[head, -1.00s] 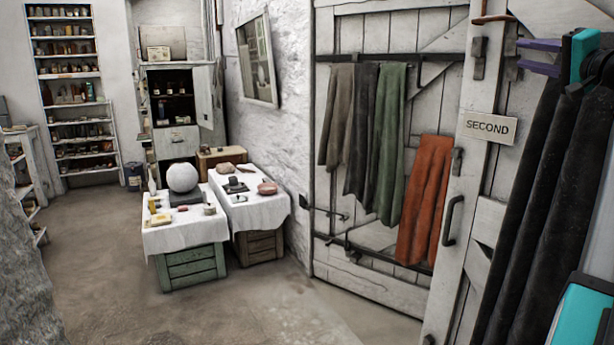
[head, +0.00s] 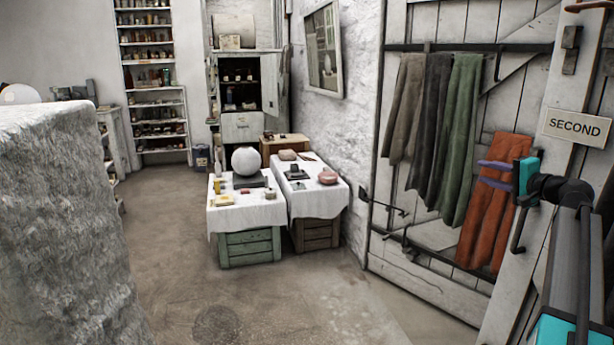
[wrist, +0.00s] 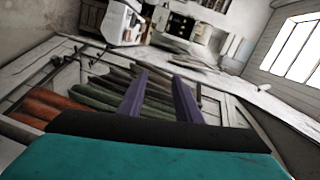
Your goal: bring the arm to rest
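My gripper (head: 497,175) is at the right of the head view, at the end of my raised arm. Its two purple fingers point left and stand apart with nothing between them. In the picture they lie over the orange cloth (head: 487,225); I cannot tell the distance between them. In the wrist view my gripper (wrist: 158,80) also shows parted fingers, with hanging cloths and the room behind them.
A white plank door (head: 425,265) with hanging cloths is at the right, beside a "SECOND" sign (head: 575,127). A rough pale wall (head: 60,220) blocks the near left. Cloth-covered crates, one bearing a white sphere (head: 246,160), stand mid-room. Floor (head: 180,240) before them is clear.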

